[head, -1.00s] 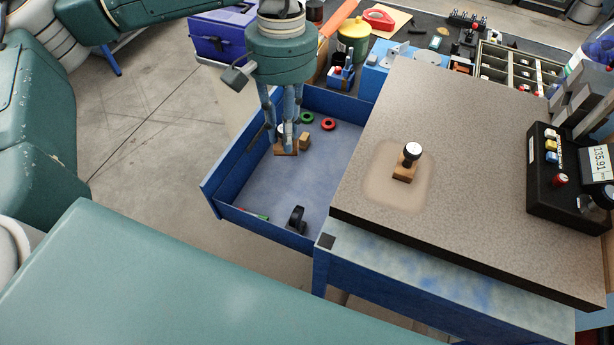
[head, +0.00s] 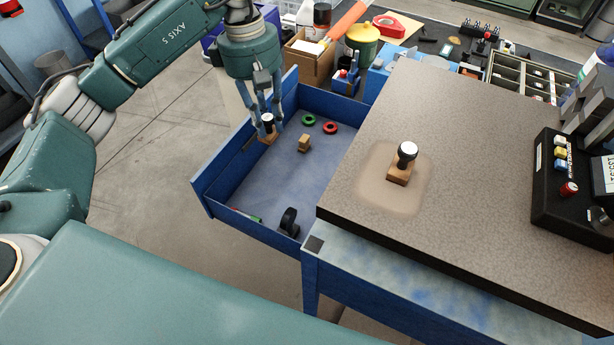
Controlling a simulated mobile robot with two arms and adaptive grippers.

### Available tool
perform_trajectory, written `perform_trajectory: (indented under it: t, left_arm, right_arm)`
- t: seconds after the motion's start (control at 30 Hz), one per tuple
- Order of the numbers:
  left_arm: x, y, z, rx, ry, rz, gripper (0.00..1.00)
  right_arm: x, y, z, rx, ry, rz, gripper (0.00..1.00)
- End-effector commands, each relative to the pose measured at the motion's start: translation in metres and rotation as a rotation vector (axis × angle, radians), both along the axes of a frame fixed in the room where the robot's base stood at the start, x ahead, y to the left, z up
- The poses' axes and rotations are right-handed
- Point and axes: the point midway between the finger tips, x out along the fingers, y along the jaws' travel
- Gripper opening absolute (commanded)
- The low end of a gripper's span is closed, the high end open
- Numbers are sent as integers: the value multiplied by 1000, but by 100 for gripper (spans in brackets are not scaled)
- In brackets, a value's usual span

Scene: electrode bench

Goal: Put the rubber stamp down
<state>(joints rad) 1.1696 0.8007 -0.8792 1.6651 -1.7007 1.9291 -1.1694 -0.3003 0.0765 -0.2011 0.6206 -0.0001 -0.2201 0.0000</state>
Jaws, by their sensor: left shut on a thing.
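My left gripper (head: 266,119) points down over the open blue drawer (head: 225,188), near its left wall. It is shut on a rubber stamp (head: 269,138) with a wooden base and a dark knob with a pale top. Whether the base touches the drawer floor I cannot tell. A second, similar stamp (head: 400,172) stands upright on the speckled stone plate (head: 478,190), within a paler patch. My right gripper is not in view.
The drawer also holds a small wooden block (head: 304,143), a green ring (head: 309,120), a red ring (head: 330,128) and a black round part (head: 289,220). Its middle floor is clear. A black control box (head: 552,200) stands on the plate at right.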

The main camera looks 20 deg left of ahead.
Motion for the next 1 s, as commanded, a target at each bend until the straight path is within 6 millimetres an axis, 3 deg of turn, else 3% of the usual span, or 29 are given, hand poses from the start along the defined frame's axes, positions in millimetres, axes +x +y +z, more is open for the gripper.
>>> perform_trajectory:
  t: [0.17,0.6,1.0]
  left_arm:
    - [-1,3,-26,0,6,29,0]
    - [-1,2,-137,-2,4,27,0]
    - [-1,1,-178,-1,4,25,0]
  right_arm:
    - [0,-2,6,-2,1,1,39]
    - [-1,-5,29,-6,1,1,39]
    - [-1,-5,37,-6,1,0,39]
